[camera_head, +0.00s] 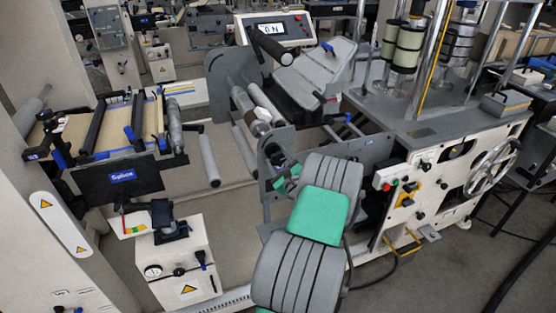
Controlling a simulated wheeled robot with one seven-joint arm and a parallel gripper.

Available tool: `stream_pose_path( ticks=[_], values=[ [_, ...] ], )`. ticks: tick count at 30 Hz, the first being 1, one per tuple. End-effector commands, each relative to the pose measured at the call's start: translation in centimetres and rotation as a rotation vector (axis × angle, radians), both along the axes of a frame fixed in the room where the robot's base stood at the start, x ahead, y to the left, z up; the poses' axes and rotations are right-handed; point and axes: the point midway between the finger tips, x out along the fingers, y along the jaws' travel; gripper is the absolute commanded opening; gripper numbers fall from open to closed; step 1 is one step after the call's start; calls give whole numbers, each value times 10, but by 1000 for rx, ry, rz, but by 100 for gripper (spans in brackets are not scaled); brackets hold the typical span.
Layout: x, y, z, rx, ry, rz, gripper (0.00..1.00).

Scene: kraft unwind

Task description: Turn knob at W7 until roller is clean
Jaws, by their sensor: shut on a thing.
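My gripper (277,157) is small and partly hidden by my own green and grey arm, at the near side of a grey side plate (282,139). It is shut at the plate's outer face, on what seems to be the knob; the knob itself is hidden. I can read no W7 label. Behind the plate, a roller (258,116) with a pale and brownish surface runs back to the far plate (226,73). Whether its surface is clean is too small to tell.
Grey rollers (209,160) lie left of the plate. A Splice table (122,175) stands further left. A display panel (274,28) is at the back. A machine with a handwheel (493,168) and a button box (391,176) stands close on the right. The floor (461,262) is clear at lower right.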

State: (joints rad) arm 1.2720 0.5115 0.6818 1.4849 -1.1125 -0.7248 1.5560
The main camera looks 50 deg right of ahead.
Motion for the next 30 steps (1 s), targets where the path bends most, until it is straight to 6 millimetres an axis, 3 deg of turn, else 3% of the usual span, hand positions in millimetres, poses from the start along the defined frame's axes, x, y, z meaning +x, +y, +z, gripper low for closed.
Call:
stream_pose_path(
  ticks=[11,16,30],
  values=[
    [0,0,0,0,0,0,12],
    [0,0,2,41,-23,1,12],
    [0,1,1,363,-214,2,12]
  ],
)
